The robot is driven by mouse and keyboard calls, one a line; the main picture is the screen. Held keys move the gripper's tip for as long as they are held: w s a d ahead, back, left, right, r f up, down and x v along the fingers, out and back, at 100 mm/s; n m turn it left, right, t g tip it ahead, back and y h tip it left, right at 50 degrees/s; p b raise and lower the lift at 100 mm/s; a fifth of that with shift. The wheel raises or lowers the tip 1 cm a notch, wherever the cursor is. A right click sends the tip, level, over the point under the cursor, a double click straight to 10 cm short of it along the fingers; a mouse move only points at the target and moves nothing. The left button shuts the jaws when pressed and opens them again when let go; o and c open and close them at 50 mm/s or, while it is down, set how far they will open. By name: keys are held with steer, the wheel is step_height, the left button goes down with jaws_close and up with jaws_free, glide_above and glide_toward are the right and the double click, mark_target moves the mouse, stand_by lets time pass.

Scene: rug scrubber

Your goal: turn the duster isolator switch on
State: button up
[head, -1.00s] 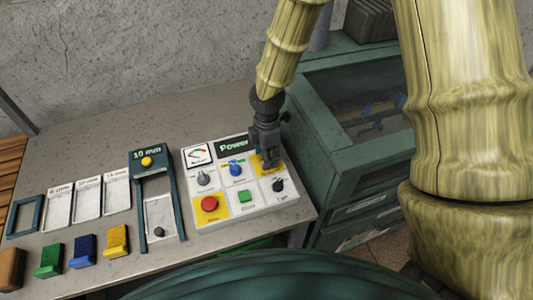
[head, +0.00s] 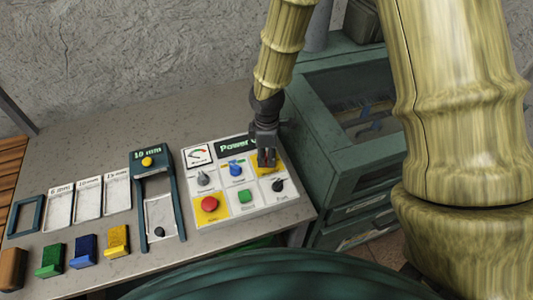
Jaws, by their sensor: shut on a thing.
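The white control panel (head: 226,211) lies on the bench, with a "Power" header partly covered by my arm. My gripper (head: 266,165) points down at the panel's upper-right yellow plate (head: 278,165). It is shut on a small reddish switch handle there, mostly hidden by the fingers. I take this to be the isolator switch; its label is covered, and I cannot tell which position it is in.
Close by on the panel are a blue knob (head: 236,168), a grey knob (head: 203,178), a black knob (head: 278,185), a green button (head: 245,196) and a red button (head: 209,203). A green glass-topped cabinet (head: 335,160) stands right of the bench.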

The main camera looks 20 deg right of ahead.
mark_target(267, 156)
steer(key=m, duration=0.6)
steer(key=shift+w+r, duration=0.1)
steer(key=m+p, duration=0.1)
steer(key=m, duration=0.6)
steer(key=shift+m, duration=0.3)
stand_by(0.3)
steer(key=o, duration=1)
steer(key=shift+r, duration=5.95)
